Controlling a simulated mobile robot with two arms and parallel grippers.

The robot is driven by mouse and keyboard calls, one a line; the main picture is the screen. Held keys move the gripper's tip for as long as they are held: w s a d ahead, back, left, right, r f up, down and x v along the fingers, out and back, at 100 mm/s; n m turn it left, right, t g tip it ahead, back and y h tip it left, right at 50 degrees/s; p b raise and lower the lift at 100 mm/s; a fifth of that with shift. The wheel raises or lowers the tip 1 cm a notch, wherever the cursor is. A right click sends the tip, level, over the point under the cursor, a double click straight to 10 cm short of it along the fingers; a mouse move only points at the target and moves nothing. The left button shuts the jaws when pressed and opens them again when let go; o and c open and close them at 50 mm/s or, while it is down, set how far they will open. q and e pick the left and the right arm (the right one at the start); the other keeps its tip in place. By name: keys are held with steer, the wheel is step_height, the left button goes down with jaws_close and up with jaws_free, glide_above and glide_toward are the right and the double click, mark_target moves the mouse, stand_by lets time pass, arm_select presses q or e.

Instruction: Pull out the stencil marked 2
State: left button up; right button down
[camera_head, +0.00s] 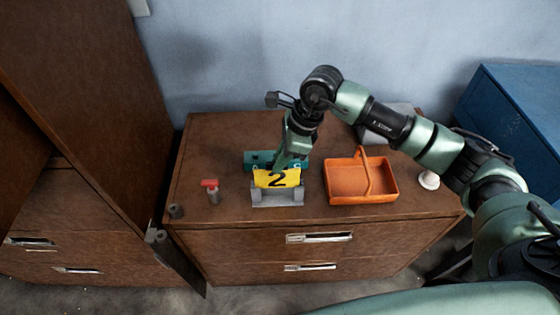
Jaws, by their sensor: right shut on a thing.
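The yellow stencil marked 2 (265,179) stands upright at a grey holder (277,198) on top of the brown cabinet. Its lower edge is at the holder's top; I cannot tell whether it is still seated in it. My right gripper (284,166) reaches down from behind and is shut on the stencil's upper edge. A teal stencil or plate with light markings (257,159) stands just behind, partly hidden by my gripper. My left gripper is not in view.
An orange basket with a handle (345,190) stands right of the holder. A white round object (428,180) lies at the right. The brown cabinet top (230,135) is clear behind left.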

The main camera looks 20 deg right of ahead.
steer(key=shift+r+p, duration=1.05)
steer(key=shift+r, duration=1.1)
